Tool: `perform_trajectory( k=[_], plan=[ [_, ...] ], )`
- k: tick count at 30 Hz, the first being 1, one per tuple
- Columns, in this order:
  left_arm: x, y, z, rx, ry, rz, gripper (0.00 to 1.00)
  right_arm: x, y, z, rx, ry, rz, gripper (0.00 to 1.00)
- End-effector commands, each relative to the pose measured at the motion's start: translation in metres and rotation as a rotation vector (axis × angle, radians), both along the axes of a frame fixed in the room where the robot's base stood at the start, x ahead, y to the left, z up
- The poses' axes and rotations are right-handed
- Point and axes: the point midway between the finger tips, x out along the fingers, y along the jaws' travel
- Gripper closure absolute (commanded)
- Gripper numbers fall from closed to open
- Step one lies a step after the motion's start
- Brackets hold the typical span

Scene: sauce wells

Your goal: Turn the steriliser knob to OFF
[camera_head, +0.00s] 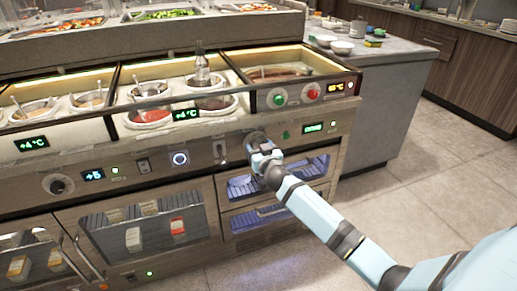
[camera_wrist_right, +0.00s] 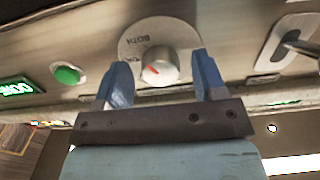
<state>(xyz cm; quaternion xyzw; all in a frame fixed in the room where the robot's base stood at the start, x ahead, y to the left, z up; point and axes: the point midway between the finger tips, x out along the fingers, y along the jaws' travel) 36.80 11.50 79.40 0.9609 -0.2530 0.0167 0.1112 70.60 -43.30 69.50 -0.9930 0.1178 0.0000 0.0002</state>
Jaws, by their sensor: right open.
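The steriliser knob (camera_wrist_right: 160,66) is a round pale knob with a red pointer line on a grey round plate (camera_wrist_right: 135,40) in the right wrist view. The plate's lettering appears upside down; "BOTH" is readable, and another label is partly covered by the knob. In the head view the plate (camera_head: 255,136) shows on the front panel just above my right gripper (camera_head: 262,152). My right gripper (camera_wrist_right: 162,78) is open, with one blue finger at either side of the knob and gaps visible. Whether the fingertips reach past its face is unclear. My left gripper is out of view.
A green button (camera_wrist_right: 67,75) and lit green display (camera_wrist_right: 16,88) lie left of the knob in the wrist view; a recessed switch (camera_wrist_right: 285,45) lies right. Below the knob are glass-fronted lit drawers (camera_head: 245,187). Sauce wells (camera_head: 152,117) sit above. The floor (camera_head: 420,170) at right is clear.

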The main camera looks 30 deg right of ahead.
Motion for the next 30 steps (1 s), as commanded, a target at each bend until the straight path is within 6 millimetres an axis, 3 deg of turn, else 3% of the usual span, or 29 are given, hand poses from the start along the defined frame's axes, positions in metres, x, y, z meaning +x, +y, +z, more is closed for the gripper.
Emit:
perform_trajectory(
  k=[1,6,8,20,30],
  plan=[
    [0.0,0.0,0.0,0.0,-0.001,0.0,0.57,0.0,0.0,0.0,0.0,0.0,0.0,0.36],
    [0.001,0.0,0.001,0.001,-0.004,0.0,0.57,0.0,0.0,0.0,0.0,0.0,0.0,0.75],
    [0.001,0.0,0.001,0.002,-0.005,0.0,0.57,0.0,0.0,0.0,0.0,0.0,0.0,0.85],
    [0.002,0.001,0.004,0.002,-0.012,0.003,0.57,0.0,0.001,0.0,-0.065,0.016,0.001,0.85],
    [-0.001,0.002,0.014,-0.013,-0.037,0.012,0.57,-0.001,0.0,0.0,-0.316,0.078,0.0,0.85]
  ],
)
